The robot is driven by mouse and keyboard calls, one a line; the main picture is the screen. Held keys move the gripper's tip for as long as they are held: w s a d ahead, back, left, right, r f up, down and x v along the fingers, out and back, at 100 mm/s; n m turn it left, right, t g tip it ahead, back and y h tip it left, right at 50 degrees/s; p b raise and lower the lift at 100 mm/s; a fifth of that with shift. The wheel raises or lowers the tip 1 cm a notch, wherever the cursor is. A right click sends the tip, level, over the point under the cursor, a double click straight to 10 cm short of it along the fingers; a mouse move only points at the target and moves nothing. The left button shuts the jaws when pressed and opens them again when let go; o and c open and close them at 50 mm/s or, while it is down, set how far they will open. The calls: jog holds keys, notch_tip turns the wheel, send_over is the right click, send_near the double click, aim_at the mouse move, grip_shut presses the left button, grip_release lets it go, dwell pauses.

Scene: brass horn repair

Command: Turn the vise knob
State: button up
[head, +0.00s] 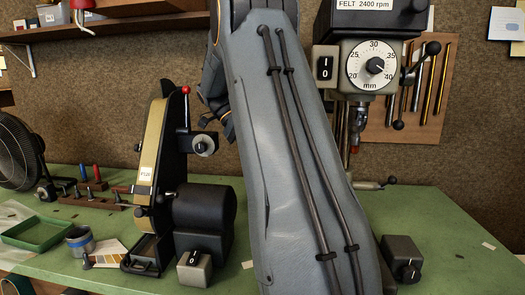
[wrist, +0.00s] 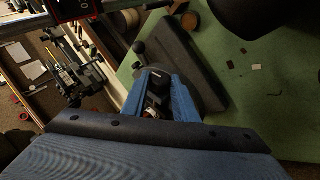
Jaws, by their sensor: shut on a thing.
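In the wrist view, the two blue fingers of my gripper (wrist: 163,84) are shut on a small dark knob (wrist: 155,97), which sits between them. The knob's turn angle cannot be read. A dark grey body (wrist: 198,66) lies just beyond the fingertips, with a black ball-ended lever (wrist: 138,47) beside it. I cannot tell for sure how the knob joins this body. In the head view, my grey arm covers the middle of the bench, so my gripper and the knob are hidden there.
A belt sander (head: 160,190) stands left of my arm on the green bench (head: 455,225). A drill press (head: 368,65) stands behind it at the right, and a switch box (head: 402,258) sits close to its right side. A green tray (head: 37,232) lies far left. The bench's right part is mostly clear.

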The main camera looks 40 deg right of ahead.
jog(key=shift+w+d+f+g+p, duration=0.1)
jog(key=shift+w+g+p, duration=0.05)
jog(key=shift+g+p, duration=0.7)
jog(key=shift+g+y, duration=0.25)
jog(key=shift+y, duration=0.05)
jog(key=o, duration=1)
jog(key=shift+f, duration=0.1)
jog(key=shift+b, duration=0.4)
